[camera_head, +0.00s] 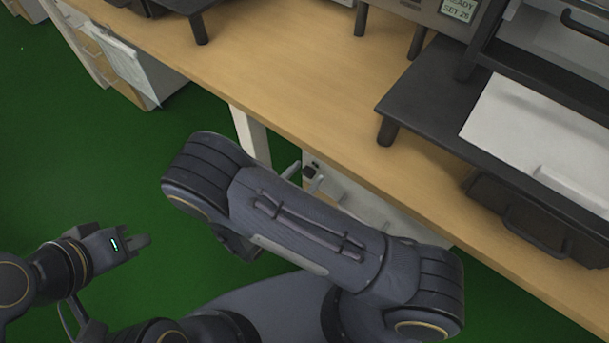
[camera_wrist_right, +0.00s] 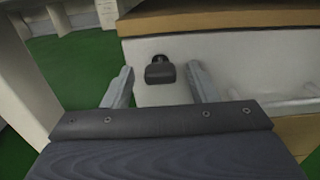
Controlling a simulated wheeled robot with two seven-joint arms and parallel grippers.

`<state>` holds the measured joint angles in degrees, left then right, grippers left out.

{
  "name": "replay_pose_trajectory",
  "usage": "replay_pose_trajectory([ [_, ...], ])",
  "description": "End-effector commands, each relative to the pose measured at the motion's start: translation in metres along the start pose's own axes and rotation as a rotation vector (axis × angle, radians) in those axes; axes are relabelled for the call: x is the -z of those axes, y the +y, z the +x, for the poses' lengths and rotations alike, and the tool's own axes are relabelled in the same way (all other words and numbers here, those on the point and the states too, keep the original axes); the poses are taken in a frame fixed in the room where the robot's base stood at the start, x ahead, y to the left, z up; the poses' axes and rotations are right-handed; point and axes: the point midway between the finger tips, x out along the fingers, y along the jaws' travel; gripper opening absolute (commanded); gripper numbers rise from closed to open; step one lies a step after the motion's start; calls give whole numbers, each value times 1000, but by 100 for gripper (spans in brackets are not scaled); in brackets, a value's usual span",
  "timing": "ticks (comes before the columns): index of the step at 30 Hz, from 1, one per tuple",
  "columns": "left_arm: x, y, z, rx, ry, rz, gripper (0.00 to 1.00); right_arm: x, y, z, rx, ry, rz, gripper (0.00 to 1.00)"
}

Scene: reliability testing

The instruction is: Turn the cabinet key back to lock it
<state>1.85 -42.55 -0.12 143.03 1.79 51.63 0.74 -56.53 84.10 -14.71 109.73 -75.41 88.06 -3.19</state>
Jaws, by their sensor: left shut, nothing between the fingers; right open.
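The black cabinet key (camera_wrist_right: 160,70) sits in the white front of the cabinet (camera_wrist_right: 240,62), below the wooden top edge. In the right wrist view my right gripper (camera_wrist_right: 158,84) is open, with one finger on each side of the key and gaps between them. In the head view the right gripper (camera_head: 304,176) is partly hidden behind my own arm, and the key (camera_head: 309,171) shows small beside it. My left gripper (camera_head: 141,241) is shut and empty over the green floor at the lower left.
A long wooden counter (camera_head: 300,90) runs above the cabinet. On it stand a dark bench (camera_head: 430,95) with a white panel and legged equipment. Another drawer cabinet (camera_head: 125,65) stands at the upper left. Green floor (camera_head: 80,160) is clear on the left.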

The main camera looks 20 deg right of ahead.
Motion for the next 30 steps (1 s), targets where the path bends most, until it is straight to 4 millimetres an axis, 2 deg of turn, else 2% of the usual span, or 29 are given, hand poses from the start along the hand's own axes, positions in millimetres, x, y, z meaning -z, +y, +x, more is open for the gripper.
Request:
replay_pose_trajectory([
  [8, 0, 0, 0, 0, 0, 0, 0, 0, 0, 2, 1, 0, 0, 51],
  [18, 0, 0, 0, 0, 0, 0, 0, 0, 0, 2, 1, 0, 0, 8],
  [30, 2, 2, -4, 0, 0, 0, 0, -1, 0, 2, 0, -1, -85, 8],
])
